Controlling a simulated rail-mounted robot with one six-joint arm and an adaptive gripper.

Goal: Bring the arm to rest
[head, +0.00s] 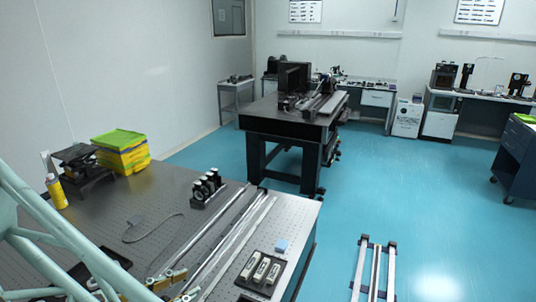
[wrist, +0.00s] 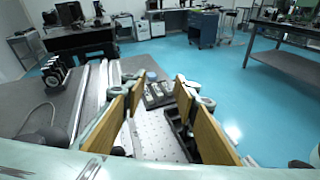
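My arm reaches in from the lower left of the head view as pale green links. My gripper (head: 172,286) is at the bottom edge of that view, over the near optical table (head: 150,205). In the wrist view my gripper (wrist: 158,88) shows two wood-coloured finger pads standing well apart, with nothing held between them. Beyond the fingertips lies a dark tray with several pale blocks (head: 262,269), which also shows in the wrist view (wrist: 158,95). The gripper's height above the table is hard to tell.
Long metal rails (head: 225,240) run beside the gripper. A small blue block (head: 281,245), a row of black mounts (head: 207,187), a yellow bottle (head: 56,190) and yellow-green boxes (head: 120,152) stand on the table. Blue floor (head: 400,215) is mostly open to the right.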

